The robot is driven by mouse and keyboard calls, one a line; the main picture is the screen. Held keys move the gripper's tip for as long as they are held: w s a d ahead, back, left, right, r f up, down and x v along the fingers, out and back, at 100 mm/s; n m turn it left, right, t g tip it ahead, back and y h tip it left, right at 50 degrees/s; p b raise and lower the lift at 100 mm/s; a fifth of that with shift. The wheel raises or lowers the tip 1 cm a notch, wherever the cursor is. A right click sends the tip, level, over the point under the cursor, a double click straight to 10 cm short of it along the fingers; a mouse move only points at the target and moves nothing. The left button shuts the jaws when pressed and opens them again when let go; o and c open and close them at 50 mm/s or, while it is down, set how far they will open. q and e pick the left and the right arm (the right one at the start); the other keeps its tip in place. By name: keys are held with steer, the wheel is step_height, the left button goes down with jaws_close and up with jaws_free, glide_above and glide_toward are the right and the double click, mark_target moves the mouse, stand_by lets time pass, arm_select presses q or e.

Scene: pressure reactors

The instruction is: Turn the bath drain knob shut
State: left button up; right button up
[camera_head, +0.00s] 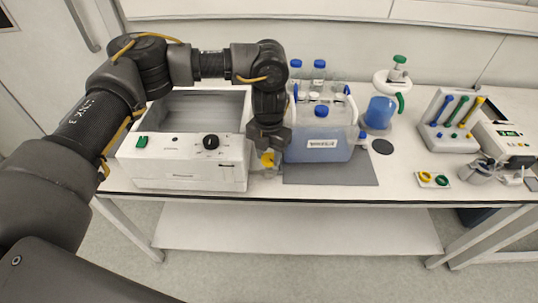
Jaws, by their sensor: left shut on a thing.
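The bath (190,165) is a white box with an open grey basin, a green switch and a black dial on its front panel, at the left of the bench. The yellow drain knob (267,159) shows beside the bath's right front side. My left gripper (268,150) reaches down from above between the bath and a blue-filled container, and it is shut on the yellow knob. Its fingers hide part of the knob, so I cannot tell the knob's angle. My right gripper is not in view.
The blue-filled container (318,150) stands on a grey mat (330,174) close right of the gripper. Blue-capped bottles (319,70) stand behind it. A flask with a green cap (380,112), a pipette stand (449,140) and small instruments are further right. The bench's front edge is close.

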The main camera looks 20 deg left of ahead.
mark_target(269, 157)
arm_select(q)
steer(key=m, duration=0.2)
steer(key=shift+m+b, duration=0.3)
steer(key=shift+m, duration=0.1)
steer(key=m, duration=0.3)
steer(key=shift+m+b, duration=0.35)
steer(key=shift+m, duration=0.05)
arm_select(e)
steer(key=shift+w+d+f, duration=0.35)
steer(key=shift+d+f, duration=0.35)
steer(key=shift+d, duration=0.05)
arm_select(q)
steer(key=shift+m, duration=0.4)
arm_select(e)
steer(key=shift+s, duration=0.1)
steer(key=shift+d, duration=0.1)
arm_select(q)
steer(key=o, duration=1)
steer(key=shift+c, duration=0.2)
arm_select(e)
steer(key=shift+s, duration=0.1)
arm_select(q)
step_height(269, 157, up, 11)
steer(key=shift+b, duration=0.3)
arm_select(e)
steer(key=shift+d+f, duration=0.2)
